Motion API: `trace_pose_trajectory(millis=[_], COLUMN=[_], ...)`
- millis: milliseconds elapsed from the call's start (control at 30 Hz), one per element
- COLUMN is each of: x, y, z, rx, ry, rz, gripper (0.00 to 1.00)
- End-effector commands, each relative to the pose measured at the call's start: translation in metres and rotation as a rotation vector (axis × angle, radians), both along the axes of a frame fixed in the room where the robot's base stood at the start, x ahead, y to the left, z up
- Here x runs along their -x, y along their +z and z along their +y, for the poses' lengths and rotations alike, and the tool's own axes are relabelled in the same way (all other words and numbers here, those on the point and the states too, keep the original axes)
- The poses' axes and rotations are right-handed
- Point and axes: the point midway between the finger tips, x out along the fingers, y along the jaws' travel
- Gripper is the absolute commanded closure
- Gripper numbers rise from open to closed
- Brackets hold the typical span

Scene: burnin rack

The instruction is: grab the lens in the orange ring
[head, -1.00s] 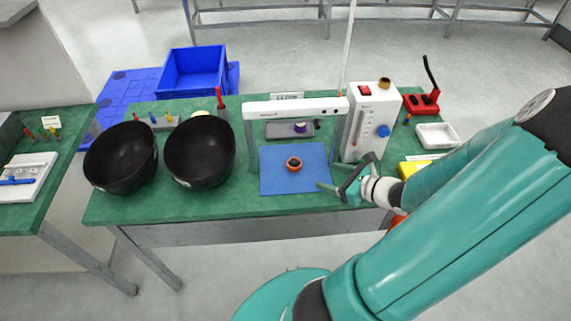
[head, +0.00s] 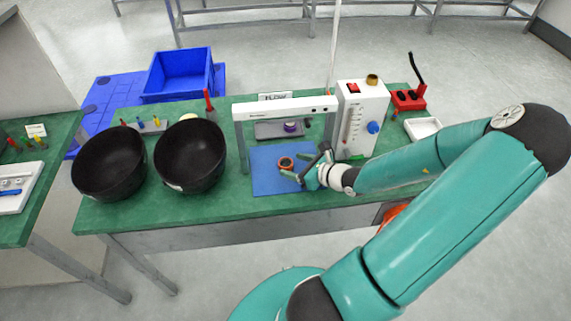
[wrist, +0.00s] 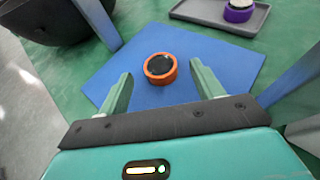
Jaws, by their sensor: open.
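The lens in the orange ring (head: 286,163) sits on the blue mat (head: 268,183) on the green bench. In the wrist view the lens (wrist: 160,68) shows a dark round centre within its orange ring. My gripper (head: 309,167) is just right of it in the head view. In the wrist view my gripper (wrist: 160,88) has its two fingers spread wide, with the lens ahead of and between the fingertips. The gripper is empty and apart from the lens. A lens with a purple ring (wrist: 238,11) sits on a grey tray (wrist: 212,15) beyond the mat.
A white-topped frame (head: 285,107) stands over the mat, its posts at both sides. A white box with a blue knob (head: 361,120) stands to the right. Two black bowls (head: 190,156) are at the left. The mat around the lens is clear.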

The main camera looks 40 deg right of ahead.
Motion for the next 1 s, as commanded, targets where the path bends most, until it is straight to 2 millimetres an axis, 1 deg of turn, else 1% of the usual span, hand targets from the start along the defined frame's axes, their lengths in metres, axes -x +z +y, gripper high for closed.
trace_pose_trajectory(millis=[33,100,200,467,567,700,733,833,867,1000], x=[-0.008,-0.017,-0.024,-0.027,-0.026,-0.026,-0.026,-0.026,-0.026,-0.026], y=[-0.002,-0.006,-0.009,-0.01,-0.01,-0.01,-0.01,-0.01,-0.01,-0.01], z=[0.001,0.003,0.004,0.004,0.004,0.004,0.004,0.004,0.004,0.004], rx=[-0.004,-0.004,-0.003,0.001,0.001,0.001,0.0,0.0,0.0,0.0], ry=[0.001,0.0,0.0,-0.001,-0.001,-0.001,-0.001,-0.001,-0.001,-0.001], rz=[-0.002,-0.002,-0.002,0.0,0.0,0.0,0.0,0.0,0.0,0.0], gripper=[0.34,0.34,0.34,0.34,0.51,0.79,0.81,0.82,0.85,0.85])
